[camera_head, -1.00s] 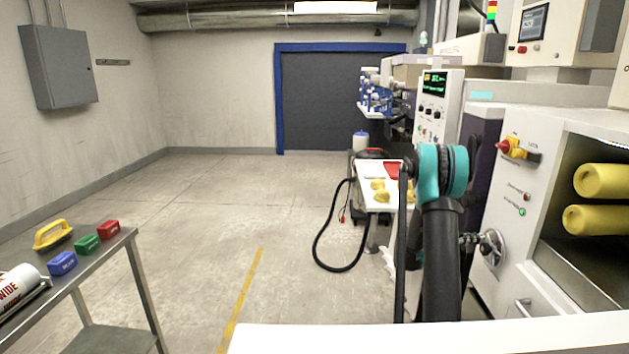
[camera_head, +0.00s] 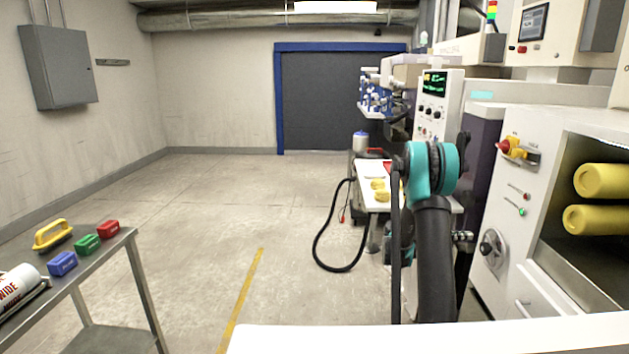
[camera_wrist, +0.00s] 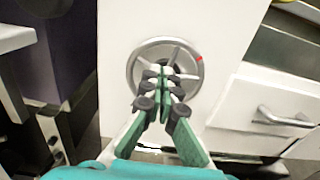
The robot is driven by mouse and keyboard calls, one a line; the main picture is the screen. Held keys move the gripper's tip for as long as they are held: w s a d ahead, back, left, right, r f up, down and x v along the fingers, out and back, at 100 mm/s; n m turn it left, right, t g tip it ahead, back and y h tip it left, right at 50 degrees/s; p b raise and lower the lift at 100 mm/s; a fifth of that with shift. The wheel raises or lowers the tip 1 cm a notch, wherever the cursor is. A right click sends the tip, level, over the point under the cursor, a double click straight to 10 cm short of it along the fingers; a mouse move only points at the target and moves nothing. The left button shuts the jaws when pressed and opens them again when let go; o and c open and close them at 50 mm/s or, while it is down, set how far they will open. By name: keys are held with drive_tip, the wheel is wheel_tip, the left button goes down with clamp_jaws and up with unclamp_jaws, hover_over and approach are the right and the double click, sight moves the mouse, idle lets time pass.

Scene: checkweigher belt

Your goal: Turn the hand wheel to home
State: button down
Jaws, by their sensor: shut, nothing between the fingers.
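The hand wheel (camera_head: 494,251) is a round metal wheel on the white machine front, right of my arm. In the wrist view the wheel (camera_wrist: 135,62) shows a silver rim, spokes and a red mark at its upper right. My gripper (camera_wrist: 165,76) has green and black fingers, shut with nothing between them. The fingers point at the wheel's middle and hide its hub and lower spokes. I cannot tell whether the fingertips touch the wheel. In the head view my arm's teal joint stands left of the wheel, and the fingers are hard to make out.
A drawer handle (camera_wrist: 283,117) sits right of the wheel. A red and yellow switch (camera_head: 512,149) is above it, and an open bay with yellow rollers (camera_head: 601,181) is to the right. A steel table (camera_head: 128,240) with coloured blocks stands far left. The middle floor is clear.

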sight(491, 238)
drive_tip(key=shift+a, duration=0.8)
drive_tip(key=shift+s+d+f, duration=0.1)
drive_tip(key=shift+s+d, duration=0.5)
drive_tip(key=shift+d, duration=0.35)
drive_tip(key=shift+s+d+f, duration=0.1)
drive_tip(key=shift+s+d, duration=0.5)
drive_tip(key=shift+d, duration=0.4)
drive_tip(key=shift+s+d+f, duration=0.1)
drive_tip(key=shift+s+d, duration=0.5)
drive_tip(key=shift+d, duration=0.35)
drive_tip(key=shift+w+r, duration=0.1)
drive_tip(key=shift+w, duration=0.85)
drive_tip(key=shift+w, duration=0.5)
